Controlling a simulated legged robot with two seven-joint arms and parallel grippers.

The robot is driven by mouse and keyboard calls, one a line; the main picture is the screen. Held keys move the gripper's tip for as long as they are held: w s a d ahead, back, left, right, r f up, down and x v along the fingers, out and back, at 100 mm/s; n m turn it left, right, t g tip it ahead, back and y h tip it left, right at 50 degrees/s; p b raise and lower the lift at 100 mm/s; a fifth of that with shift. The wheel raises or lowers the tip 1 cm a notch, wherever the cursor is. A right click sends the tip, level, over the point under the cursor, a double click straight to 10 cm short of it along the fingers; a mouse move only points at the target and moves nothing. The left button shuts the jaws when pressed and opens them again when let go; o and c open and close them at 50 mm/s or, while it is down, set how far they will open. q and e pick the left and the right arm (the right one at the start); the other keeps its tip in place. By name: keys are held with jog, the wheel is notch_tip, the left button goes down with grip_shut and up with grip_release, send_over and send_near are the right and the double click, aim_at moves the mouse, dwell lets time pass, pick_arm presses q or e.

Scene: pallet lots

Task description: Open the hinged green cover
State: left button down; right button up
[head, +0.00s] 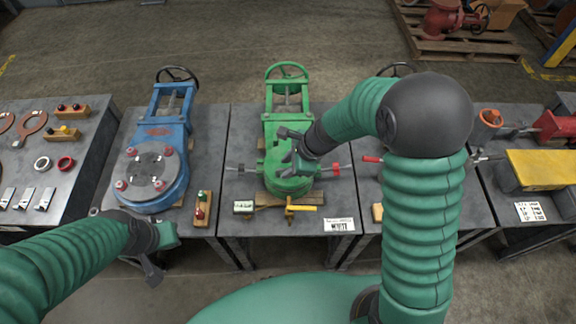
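The green valve (284,104) stands on the middle table with its handwheel at the far end. Its rounded green cover (290,187) is at the near end and looks closed, lying flat. My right gripper (287,152) is over the cover's far part, hiding some of it. Its fingers look spread, with nothing seen between them. Whether it touches the cover I cannot tell. The cover's hinge is not clear to see. My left gripper (162,254) is low at the left, in front of the blue valve's table, with fingers apart and empty.
A blue valve (156,167) stands on the table to the left. A yellow-handled part (300,208) and a white label card (339,225) lie at the table's near edge. My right arm hides much of the table to the right.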

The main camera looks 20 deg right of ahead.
jog(key=shift+a+r, duration=0.1)
jog(key=shift+a, duration=0.3)
grip_shut()
jog(key=shift+d, duration=0.2)
dwell(0.7)
